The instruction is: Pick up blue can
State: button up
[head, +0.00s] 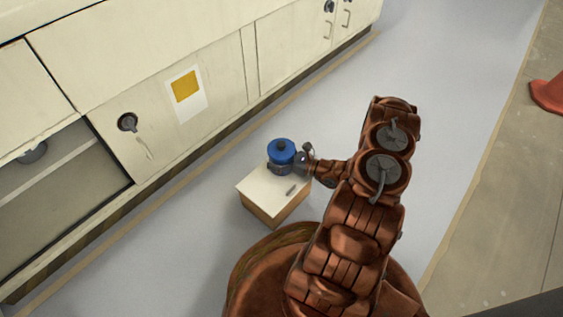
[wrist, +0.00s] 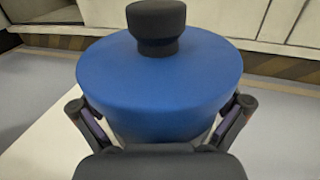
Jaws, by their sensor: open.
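The blue can (head: 281,150) stands upright on a small white-topped box in the head view. It has a round blue top with a dark knob. In the wrist view the blue can (wrist: 160,85) fills the middle of the picture. My gripper (head: 284,167) is at the can, reaching in from the right in the head view. In the wrist view my gripper (wrist: 161,112) is open, with one finger on each side of the can below its blue top. I cannot tell whether the fingers touch it. The can's lower part is mostly hidden.
The small box (head: 258,189) has a white top and wooden sides; a small dark object (head: 291,190) lies on it. Cream cabinets (head: 130,90) run along the left and back. An orange-red object (head: 548,94) is at the far right. Grey floor (head: 460,110) is clear on the right.

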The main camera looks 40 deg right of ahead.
aim_at(276, 147)
jog(key=shift+c, duration=0.4)
jog(key=c, duration=0.9)
jog(key=shift+c, duration=0.2)
jog(key=shift+r, duration=0.15)
jog(key=shift+r+p, duration=0.5)
jog(key=shift+r, duration=0.05)
notch_tip(276, 147, up, 3)
jog(key=shift+s+p, duration=0.1)
jog(key=shift+p, duration=0.95)
jog(key=s+a+p, duration=0.5)
jog(key=s+a, duration=0.6)
jog(key=shift+a+r+p, duration=0.15)
jog(key=shift+r+p, duration=1.85)
jog(key=shift+r, duration=0.9)
